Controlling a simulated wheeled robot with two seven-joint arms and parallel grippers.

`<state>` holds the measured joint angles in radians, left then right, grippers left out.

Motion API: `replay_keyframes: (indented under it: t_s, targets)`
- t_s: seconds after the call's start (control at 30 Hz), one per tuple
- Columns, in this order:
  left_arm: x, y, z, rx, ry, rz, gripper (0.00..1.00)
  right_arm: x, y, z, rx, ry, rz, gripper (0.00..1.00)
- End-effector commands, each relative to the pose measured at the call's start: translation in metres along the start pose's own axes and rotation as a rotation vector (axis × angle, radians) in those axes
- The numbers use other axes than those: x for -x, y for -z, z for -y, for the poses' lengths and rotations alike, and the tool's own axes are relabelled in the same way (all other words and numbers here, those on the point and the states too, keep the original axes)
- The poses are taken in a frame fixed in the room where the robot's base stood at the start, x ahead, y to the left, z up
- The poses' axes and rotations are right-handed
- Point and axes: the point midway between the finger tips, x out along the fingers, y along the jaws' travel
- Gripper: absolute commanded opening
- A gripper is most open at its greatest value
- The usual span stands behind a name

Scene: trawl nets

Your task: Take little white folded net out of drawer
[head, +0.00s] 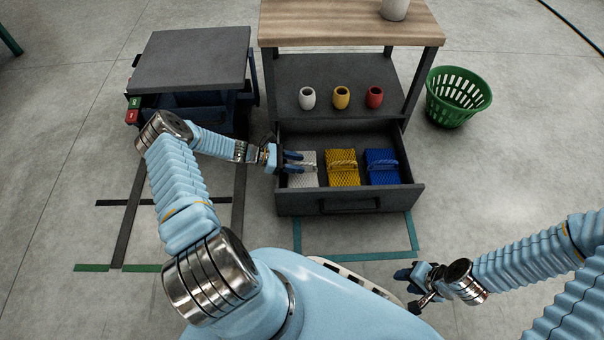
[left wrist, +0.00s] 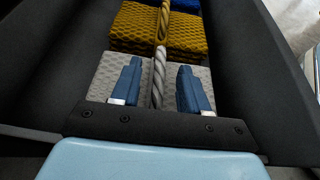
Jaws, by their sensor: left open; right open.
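The white folded net (head: 304,176) lies in the left part of the open drawer (head: 350,199). It has a twisted rope handle on top. My left gripper (head: 296,162) reaches into the drawer from the left, over the white net. In the left wrist view its two blue fingers (left wrist: 157,88) are apart, one on each side of the white net's (left wrist: 112,66) rope handle. The fingers hide part of the net, and I cannot tell whether they touch it. My right gripper (head: 416,289) is open and empty, low over the floor at the right.
A yellow net (head: 343,172) and a blue net (head: 382,168) lie to the right in the drawer. White, yellow and red cups stand on the shelf (head: 325,100) above. A green basket (head: 456,98) stands right of the bench. A dark cart (head: 192,60) stands at left.

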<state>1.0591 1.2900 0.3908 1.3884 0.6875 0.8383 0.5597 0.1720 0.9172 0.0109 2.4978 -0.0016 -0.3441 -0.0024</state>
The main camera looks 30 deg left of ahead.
Motion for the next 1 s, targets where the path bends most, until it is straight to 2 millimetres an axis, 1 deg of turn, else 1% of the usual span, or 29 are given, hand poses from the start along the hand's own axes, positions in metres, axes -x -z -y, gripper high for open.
replay_keyframes:
  t_s: [0.03, 0.3, 1.0]
  targets:
    - [0.0002, 0.0000, 0.0000, 0.000, 0.000, 0.000, 0.41, 0.0001, 0.0000, 0.0000, 0.000, 0.000, 0.000, 0.43]
    - [0.0005, 0.0000, 0.0001, 0.000, 0.000, 0.000, 0.00, 0.0000, 0.0000, 0.0000, 0.000, 0.000, 0.000, 0.43]
    - [0.0007, 0.0000, 0.0001, 0.000, 0.000, 0.000, 0.00, 0.0001, 0.0000, 0.0000, 0.000, 0.000, 0.000, 0.43]
